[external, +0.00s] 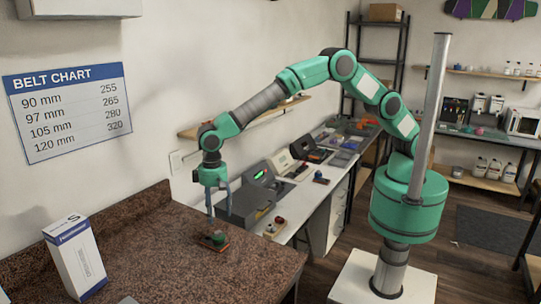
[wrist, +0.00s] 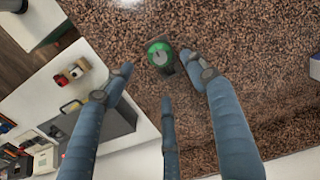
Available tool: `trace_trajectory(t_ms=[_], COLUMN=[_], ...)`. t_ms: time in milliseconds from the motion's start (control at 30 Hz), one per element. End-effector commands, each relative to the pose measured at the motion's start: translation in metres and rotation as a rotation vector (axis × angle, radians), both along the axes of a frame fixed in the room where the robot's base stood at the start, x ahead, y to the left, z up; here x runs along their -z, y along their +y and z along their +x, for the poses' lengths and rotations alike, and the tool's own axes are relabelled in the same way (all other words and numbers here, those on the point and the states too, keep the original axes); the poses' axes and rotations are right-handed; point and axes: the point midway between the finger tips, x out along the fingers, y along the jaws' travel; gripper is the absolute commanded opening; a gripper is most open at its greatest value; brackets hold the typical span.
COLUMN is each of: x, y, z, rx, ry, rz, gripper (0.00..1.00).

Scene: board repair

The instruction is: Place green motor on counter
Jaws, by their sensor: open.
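The green motor (external: 217,240), a small round green piece on a dark mount, is on the brown speckled counter (external: 145,245), near its right edge. In the wrist view the motor (wrist: 160,54) shows its green ring and grey centre against the counter (wrist: 270,90). My gripper (external: 212,214) points down just above the motor. In the wrist view its blue fingers (wrist: 160,80) are spread apart, with the motor beyond their tips and a gap visible between them. The gripper is open and holds nothing. Whether a fingertip touches the motor is unclear.
A white and blue box (external: 76,262) stands on the counter at the left. Right of the counter, a white bench (external: 315,193) carries a grey device (external: 247,206) and a small red-buttoned box (external: 274,227). The counter between motor and white box is clear.

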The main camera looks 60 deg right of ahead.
Motion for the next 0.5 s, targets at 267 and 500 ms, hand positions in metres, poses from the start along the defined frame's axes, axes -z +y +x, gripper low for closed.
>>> trace_trajectory(t_ms=[267,500], x=[-0.005,-0.041], y=[-0.004,-0.036], z=[0.002,0.019], rx=[0.002,0.014], ry=[-0.001,-0.016], rz=[0.002,0.019], gripper=[0.57,0.57])
